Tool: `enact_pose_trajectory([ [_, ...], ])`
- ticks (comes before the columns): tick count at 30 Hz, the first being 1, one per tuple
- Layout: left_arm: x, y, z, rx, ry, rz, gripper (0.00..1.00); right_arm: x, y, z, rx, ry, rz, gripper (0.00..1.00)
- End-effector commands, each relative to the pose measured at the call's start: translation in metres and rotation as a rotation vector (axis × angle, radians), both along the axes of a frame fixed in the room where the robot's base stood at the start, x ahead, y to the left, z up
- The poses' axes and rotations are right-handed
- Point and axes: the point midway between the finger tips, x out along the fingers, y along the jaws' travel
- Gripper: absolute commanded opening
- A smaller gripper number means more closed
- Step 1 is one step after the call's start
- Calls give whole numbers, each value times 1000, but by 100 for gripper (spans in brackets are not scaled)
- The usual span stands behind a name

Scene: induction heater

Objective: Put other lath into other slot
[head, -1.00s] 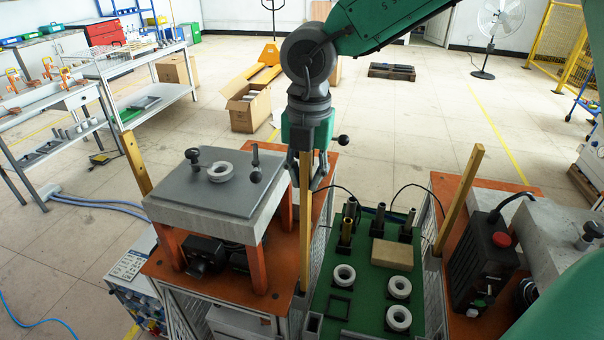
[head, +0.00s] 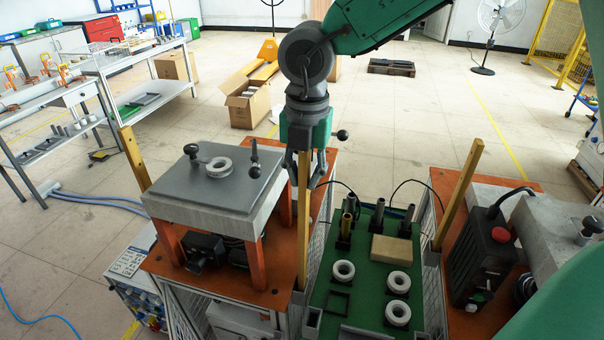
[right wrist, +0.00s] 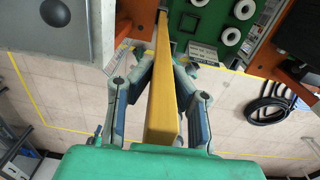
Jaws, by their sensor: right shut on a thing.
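My right gripper (head: 306,178) is shut on a yellow wooden lath (head: 303,235), which hangs nearly upright below it. The lath also shows in the right wrist view (right wrist: 161,95) between the fingers of the right gripper (right wrist: 155,85), with its far end toward the green board. In the head view its lower end is by the left edge of the green board (head: 375,294); whether it touches anything there I cannot tell. A second lath (head: 459,195) stands tilted at the right side of the green board. A third lath (head: 133,158) stands at the left table's back edge. My left gripper is not in view.
A grey plate (head: 215,185) on orange legs stands just left of the held lath. White rings (head: 397,283), a tan block (head: 391,249) and upright tubes (head: 379,217) are on the green board. A black box with a red button (head: 484,258) stands at right.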

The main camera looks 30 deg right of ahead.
Motion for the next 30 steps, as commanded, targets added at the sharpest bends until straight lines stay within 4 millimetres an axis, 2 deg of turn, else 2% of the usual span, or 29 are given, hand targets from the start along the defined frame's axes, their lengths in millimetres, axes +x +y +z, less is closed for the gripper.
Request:
enact_pose_trajectory([
  [1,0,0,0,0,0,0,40,1,-1,0,-4,-2,1,0],
  [3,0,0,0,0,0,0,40,1,-1,0,-4,-2,1,32],
  [4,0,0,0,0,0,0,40,1,0,0,-4,-2,1,38],
  [13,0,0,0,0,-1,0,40,0,0,1,-3,-1,1,38],
  [17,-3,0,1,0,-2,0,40,1,-1,10,-1,-5,-1,38],
  [30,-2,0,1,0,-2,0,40,1,-1,95,-2,-4,0,38],
])
